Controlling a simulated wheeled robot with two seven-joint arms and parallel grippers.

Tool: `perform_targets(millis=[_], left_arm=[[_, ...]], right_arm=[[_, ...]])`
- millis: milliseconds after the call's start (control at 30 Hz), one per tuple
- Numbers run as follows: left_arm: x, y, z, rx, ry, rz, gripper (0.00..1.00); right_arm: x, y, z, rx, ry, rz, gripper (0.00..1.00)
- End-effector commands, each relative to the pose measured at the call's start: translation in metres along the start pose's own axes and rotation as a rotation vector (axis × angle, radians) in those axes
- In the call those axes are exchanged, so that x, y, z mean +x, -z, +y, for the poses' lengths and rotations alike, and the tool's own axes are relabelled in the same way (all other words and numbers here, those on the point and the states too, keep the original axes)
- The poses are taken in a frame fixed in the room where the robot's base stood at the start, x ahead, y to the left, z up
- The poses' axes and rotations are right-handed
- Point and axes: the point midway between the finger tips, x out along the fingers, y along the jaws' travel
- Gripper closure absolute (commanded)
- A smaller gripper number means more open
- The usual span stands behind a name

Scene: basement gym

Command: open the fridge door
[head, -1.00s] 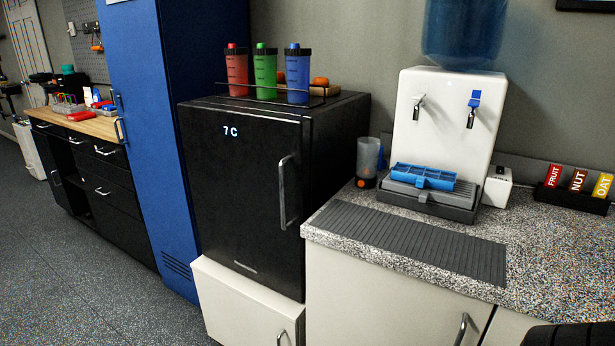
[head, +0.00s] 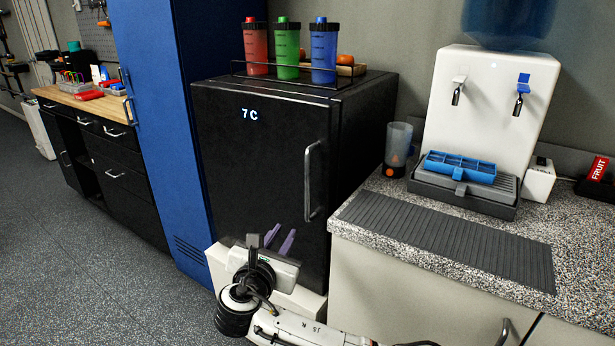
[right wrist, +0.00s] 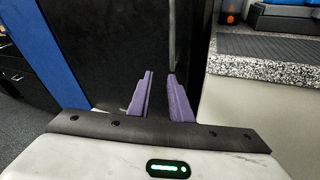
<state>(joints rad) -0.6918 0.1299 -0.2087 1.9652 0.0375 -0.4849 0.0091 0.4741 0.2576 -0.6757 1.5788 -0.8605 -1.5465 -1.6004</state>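The black fridge (head: 255,165) stands in the middle of the head view with its door shut and a "7 C" display on it. Its grey vertical handle (head: 308,182) is on the right side of the door. My right gripper (head: 280,238) is in front of the lower part of the door, below and to the left of the handle. In the right wrist view its two purple fingers (right wrist: 158,95) are apart with nothing between them, and the black door (right wrist: 105,60) is beyond. My left gripper is not in view.
A speckled counter (head: 400,195) with a grey mat and a white water dispenser (head: 490,110) is to the right. Several bottles (head: 288,50) stand in a rack on the fridge. A blue cabinet (head: 165,110) is to the left. The floor (head: 80,240) at left is clear.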

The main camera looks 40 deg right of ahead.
Motion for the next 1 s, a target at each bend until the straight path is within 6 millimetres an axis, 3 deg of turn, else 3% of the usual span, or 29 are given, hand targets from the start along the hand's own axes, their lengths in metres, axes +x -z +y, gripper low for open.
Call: perform_targets(millis=[33, 100, 233, 367, 800, 1000], left_arm=[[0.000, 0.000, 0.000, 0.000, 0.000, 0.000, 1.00], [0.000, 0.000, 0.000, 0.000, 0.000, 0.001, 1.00], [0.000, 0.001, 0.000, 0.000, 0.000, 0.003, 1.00], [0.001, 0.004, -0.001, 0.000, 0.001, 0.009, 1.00], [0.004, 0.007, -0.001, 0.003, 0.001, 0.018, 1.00], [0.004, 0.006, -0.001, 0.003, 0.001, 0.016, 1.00]], right_arm=[[0.003, -0.031, 0.005, -0.056, 0.032, -0.076, 0.81], [0.003, -0.060, 0.007, -0.120, 0.077, -0.150, 0.81], [0.004, -0.088, 0.006, -0.180, 0.128, -0.216, 0.81], [0.016, -0.095, 0.004, -0.193, 0.140, -0.227, 0.81], [0.088, -0.111, -0.004, -0.189, 0.137, -0.222, 0.81], [0.101, -0.114, -0.006, -0.188, 0.136, -0.220, 0.81]])
